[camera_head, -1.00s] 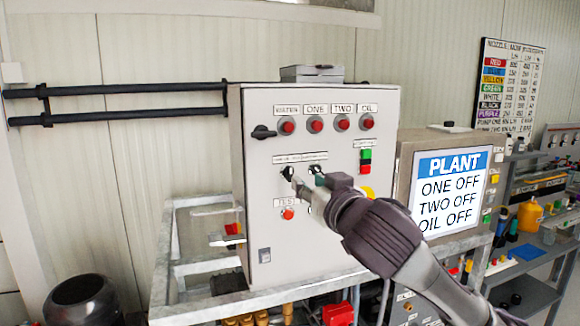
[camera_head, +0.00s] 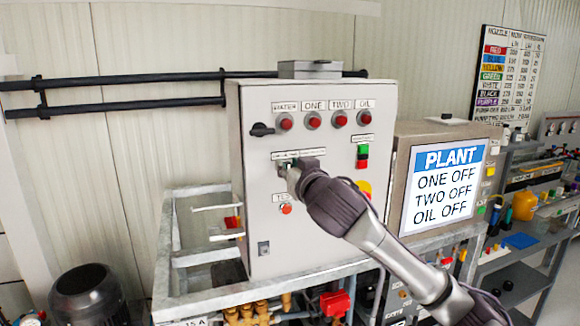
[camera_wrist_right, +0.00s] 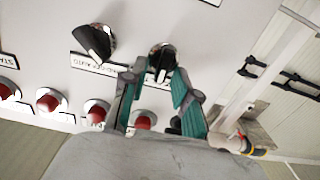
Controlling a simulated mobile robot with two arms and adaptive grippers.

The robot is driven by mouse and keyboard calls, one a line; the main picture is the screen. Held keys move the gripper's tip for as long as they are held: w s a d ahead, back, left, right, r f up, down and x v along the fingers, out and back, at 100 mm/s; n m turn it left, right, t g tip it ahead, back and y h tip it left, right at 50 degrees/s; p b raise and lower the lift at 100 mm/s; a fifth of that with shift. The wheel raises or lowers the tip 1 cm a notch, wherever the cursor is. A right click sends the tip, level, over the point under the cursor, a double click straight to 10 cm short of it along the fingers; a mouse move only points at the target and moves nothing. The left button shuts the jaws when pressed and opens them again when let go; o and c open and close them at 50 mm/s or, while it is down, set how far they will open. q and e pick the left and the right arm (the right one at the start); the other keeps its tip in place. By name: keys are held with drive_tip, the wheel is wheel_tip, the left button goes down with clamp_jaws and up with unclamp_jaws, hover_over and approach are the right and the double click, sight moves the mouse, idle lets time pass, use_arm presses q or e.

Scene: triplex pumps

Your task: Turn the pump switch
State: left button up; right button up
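The grey control panel (camera_head: 258,205) carries two black selector switches in a row at mid-height. My right gripper (camera_head: 289,172) is at this row and covers most of it in the head view. In the right wrist view, which is turned upside down, the teal fingers of my right gripper (camera_wrist_right: 158,72) stand apart on either side of one black switch (camera_wrist_right: 163,56). Whether they touch it I cannot tell. The other black switch (camera_wrist_right: 94,42) is left of the fingers there, with its handle slanted. My left gripper is not in view.
Red lamps (camera_head: 313,120) line the panel top, with a black side knob (camera_head: 261,130) below. A red button (camera_head: 286,209) sits under the gripper. A green button (camera_head: 363,149) and the PLANT display (camera_head: 446,190) are to the right. A metal frame (camera_head: 188,258) surrounds the base.

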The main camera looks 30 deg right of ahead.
clamp_jaws()
drive_tip(key=shift+n, duration=0.3)
drive_tip(key=n, duration=0.1)
drive_tip(key=n+p, duration=0.2)
drive_tip(key=n, duration=0.1)
drive_tip(key=shift+w+a, duration=0.1)
drive_tip(key=shift+a, duration=0.15)
drive_tip(key=shift+a+f+n+p, duration=0.1)
drive_tip(key=shift+n+p, duration=0.45)
drive_tip(key=shift+n, duration=0.5)
drive_tip(key=shift+a+f+n+p, duration=0.1)
drive_tip(key=shift+n+p, duration=0.45)
drive_tip(key=shift+n, duration=0.5)
drive_tip(key=shift+o, duration=1.5)
unclamp_jaws()
